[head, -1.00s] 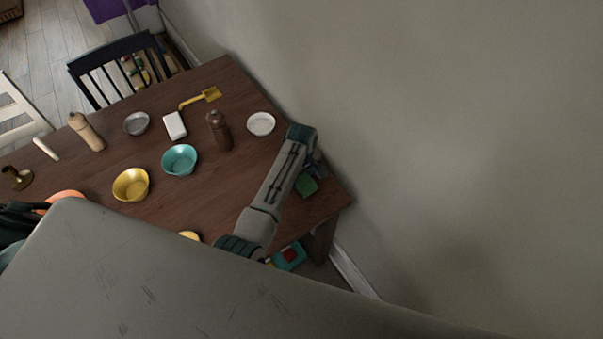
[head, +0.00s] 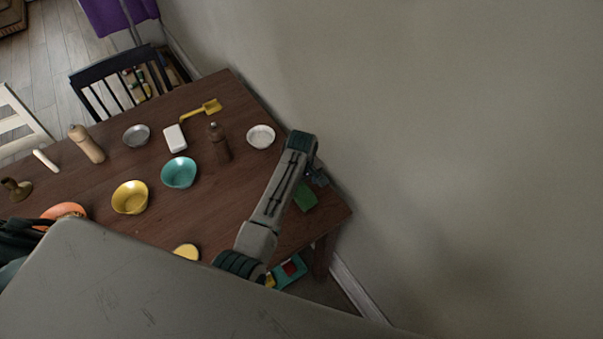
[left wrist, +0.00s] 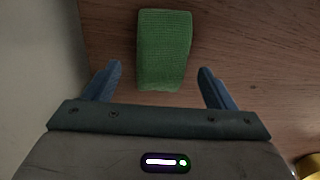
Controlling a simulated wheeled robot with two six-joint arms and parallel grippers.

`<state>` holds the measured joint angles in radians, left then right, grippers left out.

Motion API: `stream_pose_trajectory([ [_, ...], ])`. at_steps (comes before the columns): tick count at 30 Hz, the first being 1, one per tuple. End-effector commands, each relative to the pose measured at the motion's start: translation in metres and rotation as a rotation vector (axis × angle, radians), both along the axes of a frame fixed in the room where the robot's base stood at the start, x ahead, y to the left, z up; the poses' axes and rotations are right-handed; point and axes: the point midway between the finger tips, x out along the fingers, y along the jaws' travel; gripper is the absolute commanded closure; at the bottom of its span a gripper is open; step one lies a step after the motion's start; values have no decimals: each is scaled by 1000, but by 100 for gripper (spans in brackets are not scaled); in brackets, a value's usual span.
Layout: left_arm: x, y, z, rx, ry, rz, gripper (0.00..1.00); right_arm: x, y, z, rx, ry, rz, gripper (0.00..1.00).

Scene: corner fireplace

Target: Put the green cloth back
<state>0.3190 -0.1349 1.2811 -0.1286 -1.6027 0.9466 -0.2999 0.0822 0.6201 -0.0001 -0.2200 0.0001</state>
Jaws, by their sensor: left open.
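The green cloth (head: 306,196) lies folded on the wooden table (head: 205,215), near its right corner by the wall. In the left wrist view, the cloth (left wrist: 164,45) is a textured green block on the wood, just ahead of and between my fingers. My left gripper (head: 318,178) is partly hidden behind its own arm in the head view, beside the cloth. In the left wrist view, my left gripper (left wrist: 160,80) is open, with its blue fingers apart and nothing held. My right gripper does not show.
A white bowl (head: 261,137), brown bottle (head: 219,145), teal bowl (head: 179,173) and yellow bowl (head: 130,198) stand on the table left of my arm. The wall (head: 430,150) rises close on the right. A teal and red item (head: 290,270) lies below the table edge.

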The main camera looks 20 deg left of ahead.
Motion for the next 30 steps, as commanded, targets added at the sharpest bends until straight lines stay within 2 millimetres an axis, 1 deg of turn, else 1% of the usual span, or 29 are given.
stream_pose_trajectory([
  [3, 1, -1, 25, -1, -5, 0, 22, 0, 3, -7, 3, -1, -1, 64],
  [9, 1, 0, 67, 0, -5, 1, 22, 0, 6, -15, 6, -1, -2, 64],
  [12, 1, 0, 81, 0, -3, 1, 22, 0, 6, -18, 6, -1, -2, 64],
  [15, 1, 0, 91, 0, -1, 0, 22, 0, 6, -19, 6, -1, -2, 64],
  [21, 0, 0, 97, 0, 0, 0, 22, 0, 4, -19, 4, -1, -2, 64],
  [27, 0, 0, 96, 0, 0, 0, 22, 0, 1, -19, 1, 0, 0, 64],
  [30, -1, 0, 93, 1, 1, -4, 22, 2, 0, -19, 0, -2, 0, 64],
])
